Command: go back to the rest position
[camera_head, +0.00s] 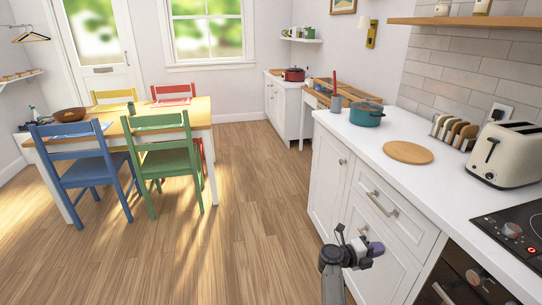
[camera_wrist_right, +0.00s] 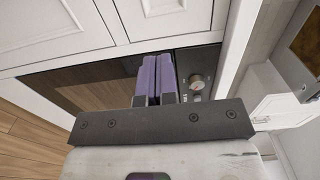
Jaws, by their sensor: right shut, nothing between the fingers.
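My right gripper (camera_head: 376,249) is low in front of the white drawer fronts, below the counter's edge, with empty purple-tipped fingers. In the right wrist view its two purple fingers (camera_wrist_right: 157,78) lie together, shut with nothing between them. Behind them in that view are the dark oven front (camera_wrist_right: 100,85) and a control knob (camera_wrist_right: 196,83). My left gripper is in neither view.
The white counter (camera_head: 450,195) on the right holds a round board (camera_head: 407,152), a teal pot (camera_head: 366,115), a toast rack and a toaster (camera_head: 505,155). A drawer handle (camera_head: 382,204) sticks out near my gripper. The wooden floor (camera_head: 240,230) left of it is clear.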

